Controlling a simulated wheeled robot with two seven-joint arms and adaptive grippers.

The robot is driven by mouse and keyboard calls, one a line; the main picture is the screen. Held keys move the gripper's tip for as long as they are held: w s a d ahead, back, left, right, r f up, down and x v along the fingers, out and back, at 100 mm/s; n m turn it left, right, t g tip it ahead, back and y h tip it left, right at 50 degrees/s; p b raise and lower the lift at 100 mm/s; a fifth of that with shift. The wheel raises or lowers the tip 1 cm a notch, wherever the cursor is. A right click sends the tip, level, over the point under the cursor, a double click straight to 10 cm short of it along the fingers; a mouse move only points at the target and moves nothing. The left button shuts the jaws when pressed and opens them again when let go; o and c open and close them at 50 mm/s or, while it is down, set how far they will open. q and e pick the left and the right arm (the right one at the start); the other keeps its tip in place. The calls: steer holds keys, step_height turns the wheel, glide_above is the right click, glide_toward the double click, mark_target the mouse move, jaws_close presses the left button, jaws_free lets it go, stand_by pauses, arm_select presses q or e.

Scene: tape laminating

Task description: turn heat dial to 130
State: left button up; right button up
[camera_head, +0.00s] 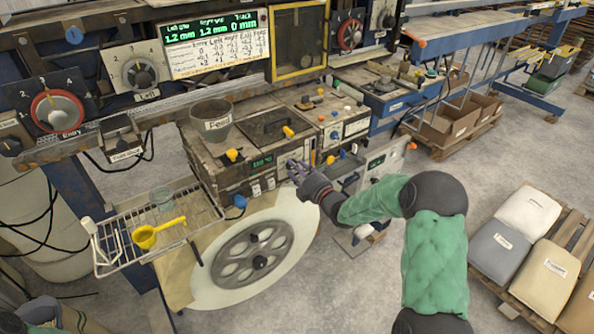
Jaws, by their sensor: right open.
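My right gripper (297,170) is open, at the right end of the front panel of the boxy machine (228,178). Its fingers are close to the panel; I cannot tell whether they touch it. A small green-lit display (262,162) is on that panel, just left of the gripper; its digits are too small to read surely. No heat dial can be made out for certain; the gripper covers part of the panel. A blue knob (240,201) sticks out lower left of the gripper. My left gripper does not show.
A large white wheel (208,285) stands under the machine. A wire rack (112,247) with a yellow scoop (145,236) is at left. A pot labelled Feed (217,124) and yellow knobs (232,155) crowd the machine top. Open floor (330,290) lies below the right arm.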

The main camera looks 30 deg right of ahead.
jaws_close()
steer(key=shift+m, duration=0.3)
steer(key=shift+d+m+b, duration=0.2)
steer(key=shift+m+b, duration=0.25)
steer(key=shift+m, duration=3.15)
jaws_free()
